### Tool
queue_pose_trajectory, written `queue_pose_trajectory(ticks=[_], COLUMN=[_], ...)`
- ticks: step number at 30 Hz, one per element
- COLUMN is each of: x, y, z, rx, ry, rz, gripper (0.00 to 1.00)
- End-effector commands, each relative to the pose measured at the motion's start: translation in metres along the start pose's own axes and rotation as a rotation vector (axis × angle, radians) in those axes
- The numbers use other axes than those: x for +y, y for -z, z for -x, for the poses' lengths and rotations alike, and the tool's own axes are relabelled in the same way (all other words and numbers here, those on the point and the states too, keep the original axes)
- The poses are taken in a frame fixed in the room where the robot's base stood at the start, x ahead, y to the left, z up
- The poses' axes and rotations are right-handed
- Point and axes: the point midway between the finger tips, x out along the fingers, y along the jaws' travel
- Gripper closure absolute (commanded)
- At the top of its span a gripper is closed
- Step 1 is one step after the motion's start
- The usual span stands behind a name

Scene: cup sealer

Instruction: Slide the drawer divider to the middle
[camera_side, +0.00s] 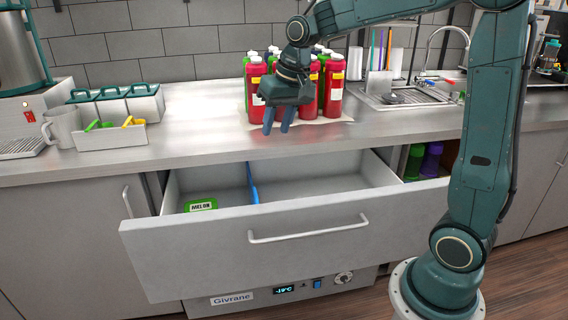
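The open drawer (320,225) is pulled out below the counter. A thin blue divider (253,185) stands upright in it, left of the drawer's middle. A green item labelled MELON (201,205) lies in the left compartment; the wider right compartment looks empty where I can see it, its floor partly hidden by the drawer front. My gripper (276,130) is above the counter's front edge, fingers pointing down, higher than the divider and apart from it. The two blue-grey fingers show a small gap with nothing between them.
Red bottles (333,88) stand on the counter just behind my gripper. A white caddy (112,134) with green and yellow handles and a grey mug (64,128) are at left. A sink (410,95) is at right. The air above the drawer is clear.

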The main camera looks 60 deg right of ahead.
Motion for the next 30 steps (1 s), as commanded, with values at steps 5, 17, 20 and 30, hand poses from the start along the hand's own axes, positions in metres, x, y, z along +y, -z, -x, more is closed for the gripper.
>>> queue_pose_trajectory(ticks=[5, 17, 20, 30], x=[0.010, 0.044, 0.056, 0.083], y=[0.034, 0.094, 0.105, 0.124], z=[-0.033, -0.117, -0.141, -0.197], rx=[-0.038, -0.114, -0.133, -0.174], ry=[-0.002, -0.002, -0.002, 0.000], rz=[-0.074, -0.240, -0.282, -0.378], gripper=[0.66, 0.66, 0.66, 0.66])
